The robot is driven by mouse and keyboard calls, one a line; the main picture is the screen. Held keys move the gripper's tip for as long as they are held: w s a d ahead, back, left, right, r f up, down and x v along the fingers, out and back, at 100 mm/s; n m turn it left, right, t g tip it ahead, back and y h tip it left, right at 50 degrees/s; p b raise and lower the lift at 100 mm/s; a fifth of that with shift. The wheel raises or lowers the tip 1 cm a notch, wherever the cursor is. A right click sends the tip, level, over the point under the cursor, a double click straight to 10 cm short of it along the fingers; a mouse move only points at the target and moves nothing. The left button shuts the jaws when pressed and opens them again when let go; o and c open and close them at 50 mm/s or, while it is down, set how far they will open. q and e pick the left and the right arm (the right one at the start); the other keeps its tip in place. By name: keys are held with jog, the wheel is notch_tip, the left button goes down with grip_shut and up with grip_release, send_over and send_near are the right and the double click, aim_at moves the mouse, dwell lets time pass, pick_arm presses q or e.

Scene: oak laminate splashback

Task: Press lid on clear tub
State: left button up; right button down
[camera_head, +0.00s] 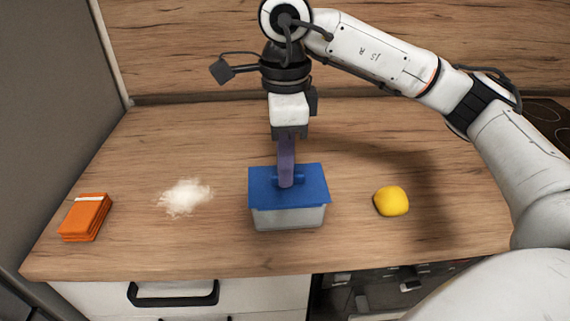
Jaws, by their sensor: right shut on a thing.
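A clear tub (288,218) stands on the wooden counter, in the middle of the head view. A blue lid (310,188) lies over its top; whether its edges are seated all round cannot be told. My right gripper (287,178) comes down from above, its fingers pointing at the lid, and is shut on the small blue handle (299,178) at the lid's centre. The fingers hide part of the handle and lid. My left gripper is not in view.
A yellow lemon-like item (391,201) lies right of the tub. A white powdery heap (185,197) and an orange stacked packet (85,217) are on the left. The counter's front edge runs above drawers. A grey panel borders the left, a hob the far right.

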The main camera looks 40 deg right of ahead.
jog(key=shift+f+b, duration=0.4)
jog(key=shift+b, duration=0.05)
dwell(1.1)
dwell(0.4)
jog(key=c, duration=1.2)
grip_release()
jog(key=shift+r, duration=0.15)
jog(key=shift+r+p, duration=2.65)
jog(key=shift+r, duration=0.75)
grip_shut()
